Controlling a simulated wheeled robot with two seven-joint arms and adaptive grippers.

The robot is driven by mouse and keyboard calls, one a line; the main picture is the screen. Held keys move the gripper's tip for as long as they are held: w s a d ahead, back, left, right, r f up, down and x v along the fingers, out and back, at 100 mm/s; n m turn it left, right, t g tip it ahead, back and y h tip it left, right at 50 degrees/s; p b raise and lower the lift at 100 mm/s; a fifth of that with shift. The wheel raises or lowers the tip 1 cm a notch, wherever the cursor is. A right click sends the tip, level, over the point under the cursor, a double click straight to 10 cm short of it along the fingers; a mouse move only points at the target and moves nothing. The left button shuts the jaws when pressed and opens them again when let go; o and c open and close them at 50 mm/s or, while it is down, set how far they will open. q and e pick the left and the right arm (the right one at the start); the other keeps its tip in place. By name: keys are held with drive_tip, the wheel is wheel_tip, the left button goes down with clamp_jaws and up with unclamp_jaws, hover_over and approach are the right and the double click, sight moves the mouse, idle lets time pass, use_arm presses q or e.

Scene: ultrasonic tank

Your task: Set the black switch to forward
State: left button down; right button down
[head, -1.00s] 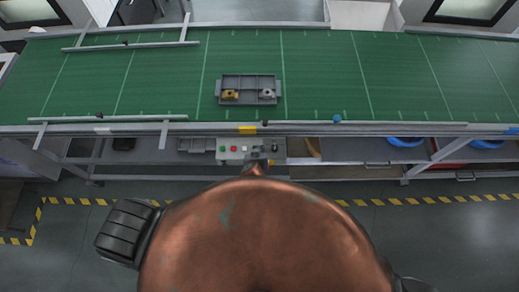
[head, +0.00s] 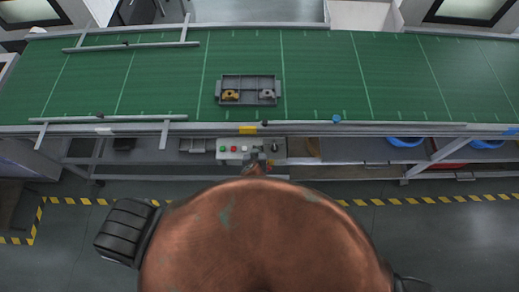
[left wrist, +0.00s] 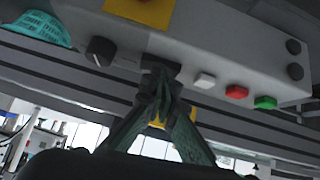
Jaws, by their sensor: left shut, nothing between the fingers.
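The grey control box (head: 232,157) hangs under the front edge of the conveyor. Its black rotary knob (head: 275,148) shows at the box's right end, and in the left wrist view (left wrist: 100,51) it stands apart from my fingers. My left gripper (left wrist: 160,78) is shut and empty, its tips at a dark square fitting (left wrist: 172,68) between this knob and the white button. The tips partly hide that fitting; I cannot tell whether they touch it or which way it points. In the head view my left gripper (head: 257,160) is in front of the box. My right gripper is not in view.
White (left wrist: 204,80), red (left wrist: 236,92) and green (left wrist: 265,102) buttons sit beside the fitting. A yellow plate (left wrist: 140,10) is on another face of the box. A grey tray (head: 249,81) with two parts lies on the green conveyor (head: 330,75). Metal rails run along the conveyor's edge.

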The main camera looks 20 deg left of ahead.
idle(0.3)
use_arm(q)
drive_tip(key=shift+r, duration=0.1)
drive_tip(key=r+p, duration=0.4)
drive_tip(key=shift+s+a+r, duration=0.3)
drive_tip(key=shift+r, duration=0.05)
drive_tip(key=a+b+v, duration=0.1)
drive_tip(key=v, duration=0.8)
drive_tip(key=shift+s+d+b, duration=0.25)
drive_tip(key=shift+d+b, duration=0.05)
drive_tip(key=shift+b, duration=0.05)
drive_tip(key=shift+f, duration=0.15)
